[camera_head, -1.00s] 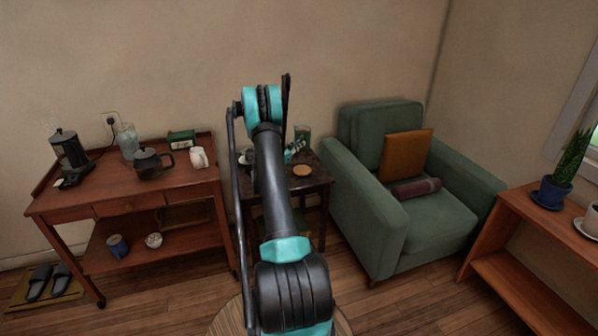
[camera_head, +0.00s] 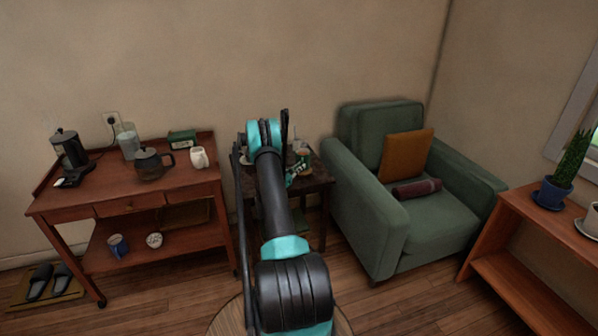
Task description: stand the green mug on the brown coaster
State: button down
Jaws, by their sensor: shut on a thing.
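My gripper (camera_head: 299,169), small and partly hidden behind my arm, is over the small dark side table (camera_head: 319,178). It is shut on the green mug (camera_head: 292,182), of which only a little dark green shows beside my arm. The brown coaster is not visible now; my arm, gripper and mug cover the part of the table where it showed earlier. I cannot tell whether the mug touches anything below it.
A pale cup or glass (camera_head: 302,147) stands at the back of the side table. The green armchair (camera_head: 432,222) stands close on the right. The wooden trolley (camera_head: 75,197) on the left carries a dark teapot (camera_head: 149,166) and a white mug (camera_head: 199,158).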

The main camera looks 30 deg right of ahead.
jog(key=shift+f, duration=0.7)
jog(key=shift+f, duration=0.1)
jog(key=c, duration=1.6)
grip_release()
jog(key=shift+o, duration=0.2)
